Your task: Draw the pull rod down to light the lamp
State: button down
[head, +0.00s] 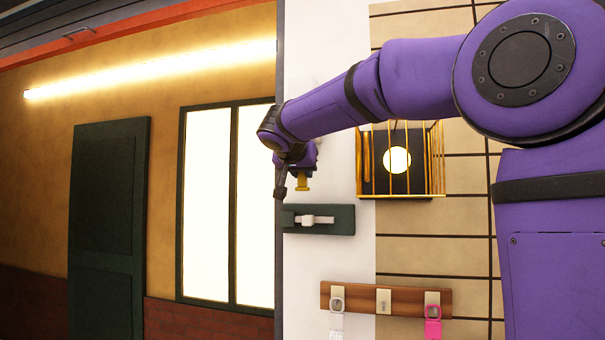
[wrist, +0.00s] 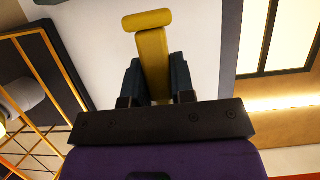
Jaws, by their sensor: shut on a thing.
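A yellow rod with a short crossbar at its end (wrist: 152,45) is between the fingers of my gripper (wrist: 155,78), which is shut on it. In the head view the yellow piece (head: 303,184) shows just below my gripper (head: 301,172), in front of the white wall strip. I take it for the pull rod; its other end and any attachment are hidden. A round lamp globe (head: 397,159) looks bright pale yellow inside a gold-barred cage (head: 440,160) to the right of my gripper.
A dark green wall plate with a white lever (head: 318,219) is below my gripper. A wooden hook rack (head: 352,297) with hanging tags is lower down. A dark door (head: 108,225) and a bright window (head: 250,200) are on the left. My arm passes in front of the cage's upper part.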

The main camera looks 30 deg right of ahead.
jog(key=shift+r, duration=0.15)
jog(key=shift+c, duration=1.2)
grip_release()
jog(key=v, duration=0.7)
jog(key=shift+s+a, duration=0.15)
jog(key=shift+r, duration=0.15)
dwell(0.7)
jog(key=s+a+f+n+g+y, duration=0.1)
jog(key=s+f+n+y, duration=0.3)
jog(key=s+f, duration=1.1)
jog(key=s+a+f+n+g+y, duration=0.2)
jog(key=s+f+n+y, duration=0.3)
jog(key=s+f, duration=1)
jog(key=shift+a+f+g+y, duration=0.2)
jog(key=shift+a+g+y, duration=0.1)
jog(key=shift+g, duration=0.4)
